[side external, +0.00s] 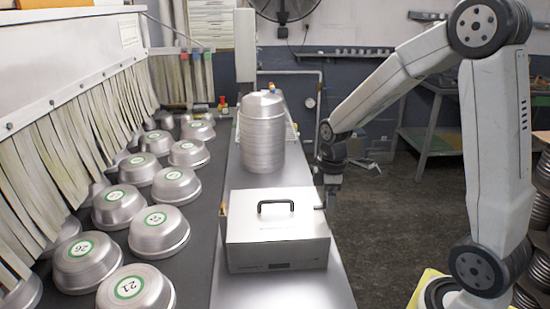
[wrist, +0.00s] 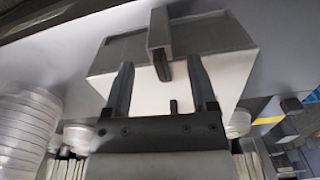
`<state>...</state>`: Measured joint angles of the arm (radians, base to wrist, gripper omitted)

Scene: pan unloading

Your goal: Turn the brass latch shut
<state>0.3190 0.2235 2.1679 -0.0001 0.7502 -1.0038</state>
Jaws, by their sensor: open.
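A silver metal box (side external: 277,243) with a black handle (side external: 276,205) on its lid stands on the grey bench. A small brass-coloured piece (side external: 224,209) shows at its left edge; it may be the latch, but its position is too small to read.
A tall stack of round pans (side external: 262,133) stands behind the box. Several upturned pans with green-ringed labels (side external: 154,229) sit on the dark belt (side external: 200,230) at left, beneath hanging strips (side external: 85,135). The bench (side external: 300,291) is clear in front of the box.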

